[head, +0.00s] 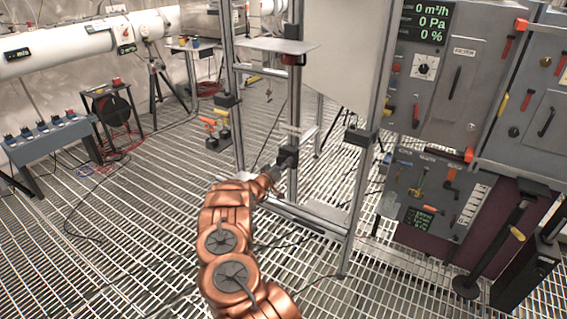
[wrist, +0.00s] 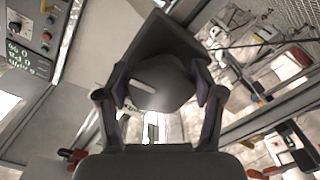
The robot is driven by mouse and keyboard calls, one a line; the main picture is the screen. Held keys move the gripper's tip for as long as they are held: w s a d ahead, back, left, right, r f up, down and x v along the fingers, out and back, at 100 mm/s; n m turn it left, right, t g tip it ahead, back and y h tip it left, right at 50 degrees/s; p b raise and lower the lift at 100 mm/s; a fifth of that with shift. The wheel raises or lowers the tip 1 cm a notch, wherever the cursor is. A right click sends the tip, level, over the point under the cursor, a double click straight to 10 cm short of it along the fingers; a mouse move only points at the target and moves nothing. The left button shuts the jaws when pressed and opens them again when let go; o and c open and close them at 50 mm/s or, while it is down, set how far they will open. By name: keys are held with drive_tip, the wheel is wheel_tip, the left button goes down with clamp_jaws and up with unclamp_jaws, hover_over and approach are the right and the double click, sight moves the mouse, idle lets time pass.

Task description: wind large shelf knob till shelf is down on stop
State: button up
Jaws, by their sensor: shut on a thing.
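The large knob (wrist: 160,85) is dark grey with a pale mark on its face. In the wrist view it sits between the two fingers of my gripper (wrist: 163,97), which are shut on its sides. In the head view my gripper (head: 274,175) reaches the dark knob and its block (head: 288,157) low on an upright post of the metal frame. The fingers hide part of the knob there. A flat grey shelf plate (head: 272,45) lies level high on the frame, well above my gripper, with a red-and-dark part under it. I cannot make out the stop.
The metal frame's post (head: 362,190) stands right of my gripper. Control panels (head: 425,200) are farther right. A grey bench with several buttons (head: 48,138) and a cable reel (head: 112,108) stand left. Cables lie on the open grating floor (head: 140,240).

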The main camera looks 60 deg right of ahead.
drive_tip(key=shift+n, duration=1.1)
drive_tip(key=o, duration=1.2)
drive_tip(key=shift+c, duration=0.2)
drive_tip(key=a, duration=1.2)
drive_tip(key=shift+s, duration=0.3)
